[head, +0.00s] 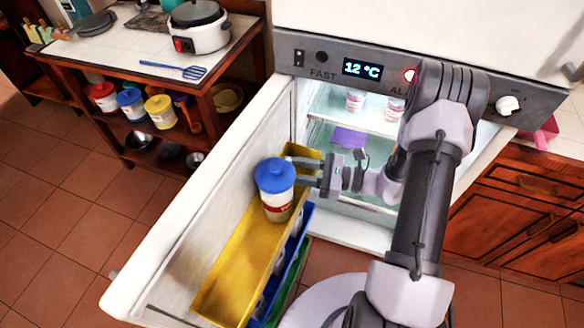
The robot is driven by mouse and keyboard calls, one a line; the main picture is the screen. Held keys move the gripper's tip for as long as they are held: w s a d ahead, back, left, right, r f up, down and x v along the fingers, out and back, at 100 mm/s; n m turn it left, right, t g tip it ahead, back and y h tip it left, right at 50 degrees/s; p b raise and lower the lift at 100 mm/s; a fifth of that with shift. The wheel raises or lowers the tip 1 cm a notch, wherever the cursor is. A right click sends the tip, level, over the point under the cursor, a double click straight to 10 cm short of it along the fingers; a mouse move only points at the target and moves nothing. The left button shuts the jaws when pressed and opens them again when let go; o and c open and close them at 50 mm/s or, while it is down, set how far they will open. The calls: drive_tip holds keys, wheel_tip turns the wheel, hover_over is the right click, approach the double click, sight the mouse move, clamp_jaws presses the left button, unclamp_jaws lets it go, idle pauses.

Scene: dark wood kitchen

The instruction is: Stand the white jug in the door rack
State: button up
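The white jug (277,205) has a blue lid (275,175) and a red-marked label. It stands roughly upright in the yellow door rack (228,272) on the inside of the open fridge door, towards the hinge end. My gripper (294,170) is at the jug's right side, level with its lid. Its two fingers point left and are spread, with a gap between them. The tips are very close to the lid's right edge; whether they touch it is unclear. The jug's base is hidden inside the rack.
A blue rack (290,262) with whitish items hangs below the yellow one. The open fridge has pots (355,102) and a purple box (349,138) on its shelves. The fridge door (185,205) stands open. A shelf unit with a cooker (200,28) is at the left.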

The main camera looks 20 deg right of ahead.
drive_tip(key=r+p+v, duration=0.1)
drive_tip(key=p+v, duration=0.3)
drive_tip(key=v, duration=0.8)
drive_tip(key=s+a+r+n+g+h, duration=0.1)
drive_tip(key=s+a+r+n+h, duration=0.5)
drive_tip(key=r+n, duration=0.3)
drive_tip(key=s+a+r+n+g+h, duration=0.1)
drive_tip(key=s+a+r+n+h, duration=0.6)
drive_tip(key=r+n, duration=0.3)
wheel_tip(320, 180, up, 4)
drive_tip(key=shift+s+a+r+g+h, duration=0.15)
drive_tip(key=shift+s+a+g+h, duration=0.2)
drive_tip(key=shift+a, duration=0.4)
